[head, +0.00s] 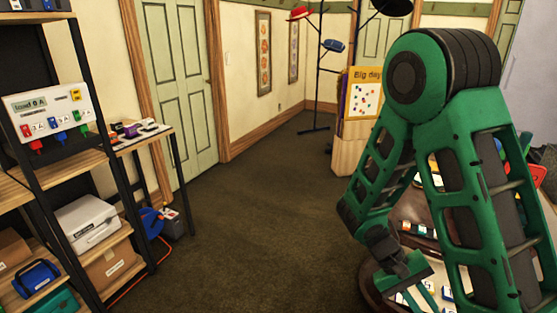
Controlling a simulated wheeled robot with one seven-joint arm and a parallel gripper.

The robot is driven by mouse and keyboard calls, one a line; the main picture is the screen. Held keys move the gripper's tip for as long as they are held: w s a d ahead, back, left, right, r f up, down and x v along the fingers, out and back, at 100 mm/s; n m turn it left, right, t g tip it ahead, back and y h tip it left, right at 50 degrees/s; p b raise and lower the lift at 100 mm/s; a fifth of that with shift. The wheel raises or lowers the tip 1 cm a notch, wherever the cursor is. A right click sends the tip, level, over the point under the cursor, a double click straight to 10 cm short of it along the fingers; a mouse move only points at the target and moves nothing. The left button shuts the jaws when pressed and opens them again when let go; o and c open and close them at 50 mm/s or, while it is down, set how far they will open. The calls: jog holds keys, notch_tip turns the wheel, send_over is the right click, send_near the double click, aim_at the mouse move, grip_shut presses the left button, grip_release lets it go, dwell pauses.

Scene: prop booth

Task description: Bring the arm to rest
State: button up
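My green arm fills the right side of the head view. It is folded, with its dark round joint high up and two links coming down from it. My gripper (408,280) is low in the picture, over or close to the round brown table (372,281) at the lower right. Its fingertips are small and partly merged with the things behind them, so I cannot tell whether it is open, shut or holding anything. Much of the table is hidden behind my arm.
Small coloured items (418,229) lie on the table. A shelf (62,205) with boxes and a small side table (143,137) stand at the left. A hat stand (319,90) and a "Big day" board (363,92) stand at the back. The carpet (240,215) between is clear.

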jog(key=s+d+r+m+t+y, duration=0.2)
jog(key=s+r, duration=0.3)
jog(key=r, duration=0.4)
jog(key=s+d+r+m+t+y, duration=0.2)
jog(key=s+r+m+t+y, duration=0.1)
jog(key=r, duration=0.6)
jog(key=s+t+y, duration=0.1)
jog(key=s+y, duration=0.1)
jog(key=s, duration=0.1)
jog(key=shift+s+d+y, duration=0.15)
jog(key=shift+d+y, duration=0.15)
jog(key=shift+d, duration=0.1)
jog(key=shift+w+f, duration=0.2)
jog(key=shift+w, duration=0.4)
jog(key=shift+a, duration=0.1)
